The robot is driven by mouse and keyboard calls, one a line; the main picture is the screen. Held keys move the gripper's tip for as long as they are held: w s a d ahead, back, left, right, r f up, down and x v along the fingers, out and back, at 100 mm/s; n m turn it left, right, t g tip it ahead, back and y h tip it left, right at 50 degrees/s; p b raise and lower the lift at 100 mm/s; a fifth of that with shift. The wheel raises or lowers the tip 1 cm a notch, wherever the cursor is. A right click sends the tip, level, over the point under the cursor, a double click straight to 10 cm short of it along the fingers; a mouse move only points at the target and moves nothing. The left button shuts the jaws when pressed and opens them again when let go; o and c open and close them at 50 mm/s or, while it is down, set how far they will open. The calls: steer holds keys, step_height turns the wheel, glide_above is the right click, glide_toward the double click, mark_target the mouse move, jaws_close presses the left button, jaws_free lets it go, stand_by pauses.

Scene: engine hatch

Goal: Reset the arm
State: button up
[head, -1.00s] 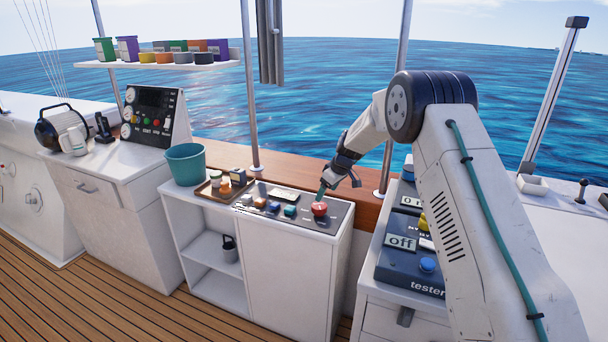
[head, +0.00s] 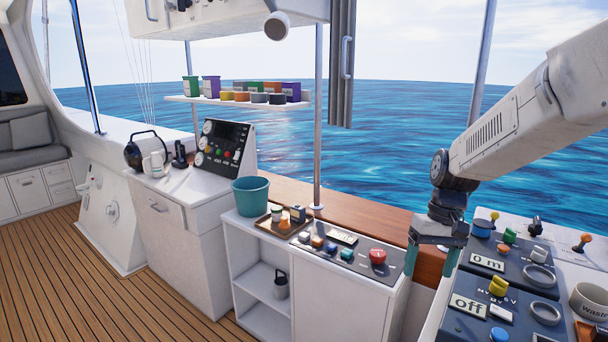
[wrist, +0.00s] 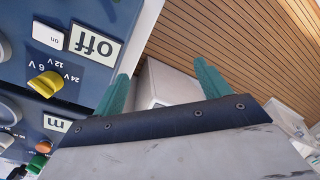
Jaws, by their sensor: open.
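My gripper (head: 432,262) points down at the right of the head view, over the gap between the white button counter and the tester boxes. Its two teal fingers are apart, with nothing between them. They also show in the wrist view (wrist: 163,88), spread open over a white surface and the wooden floor. My arm comes in from the upper right of the head view.
The blue tester (head: 470,318) with an "off" display stands right of my gripper, beside a waste cup (head: 589,301). Left are the button panel (head: 345,250) with a red button (head: 377,257), a tray (head: 266,228) and a teal bucket (head: 250,197).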

steer(key=s+r+t, duration=0.1)
steer(key=s+r, duration=0.3)
steer(key=s, duration=0.9)
steer(key=s+r+m+t+h, duration=0.1)
steer(key=s+r, duration=0.3)
steer(key=s, duration=1)
steer(key=shift+r+t+h, duration=0.3)
steer(key=shift+r+t, duration=0.1)
steer(key=shift+t, duration=0.1)
steer(key=shift+s+a, duration=0.1)
